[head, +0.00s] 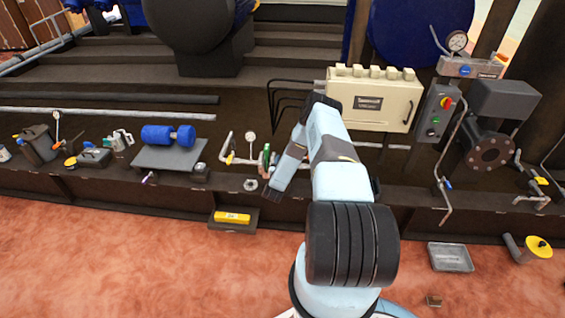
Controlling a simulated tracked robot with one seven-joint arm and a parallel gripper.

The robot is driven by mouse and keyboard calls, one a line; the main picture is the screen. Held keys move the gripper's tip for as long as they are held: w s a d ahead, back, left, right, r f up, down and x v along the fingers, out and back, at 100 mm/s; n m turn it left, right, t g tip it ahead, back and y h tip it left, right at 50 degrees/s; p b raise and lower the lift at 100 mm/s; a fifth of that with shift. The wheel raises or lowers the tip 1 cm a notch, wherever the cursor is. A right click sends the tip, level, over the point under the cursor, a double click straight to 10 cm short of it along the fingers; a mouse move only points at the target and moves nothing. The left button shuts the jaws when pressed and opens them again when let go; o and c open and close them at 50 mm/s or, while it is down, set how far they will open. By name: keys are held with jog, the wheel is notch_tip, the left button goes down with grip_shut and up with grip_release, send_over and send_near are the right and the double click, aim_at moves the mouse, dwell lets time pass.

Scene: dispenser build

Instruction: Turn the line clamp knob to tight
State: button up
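In the head view my gripper (272,193) hangs low, left of my raised elbow, pointing down over the dark ledge. Its fingers are small and dark, so I cannot tell whether they are open or shut. Just left of it, apart in the picture, lies a small grey ring-shaped part (251,185). Behind it stands a small green-and-white fitting (265,158), partly hidden by my wrist, by a pipe with a round gauge (250,138). I cannot tell which part is the line clamp knob, or how it is turned.
A cream control box (372,98) and a grey switch box (435,112) stand behind my arm. A blue motor (168,135) on a grey plate is at left. A yellow block (232,217) sits on a dark step in front. The reddish floor is mostly clear; a grey tray (450,257) lies at right.

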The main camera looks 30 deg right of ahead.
jog(key=shift+a+m+g+h, duration=0.1)
jog(key=shift+m+g+h, duration=0.4)
jog(key=shift+h, duration=0.1)
jog(key=o, duration=1)
jog(key=shift+s, duration=0.1)
jog(key=v, duration=1.3)
jog(key=shift+s+a, duration=0.15)
jog(key=shift+a, duration=0.1)
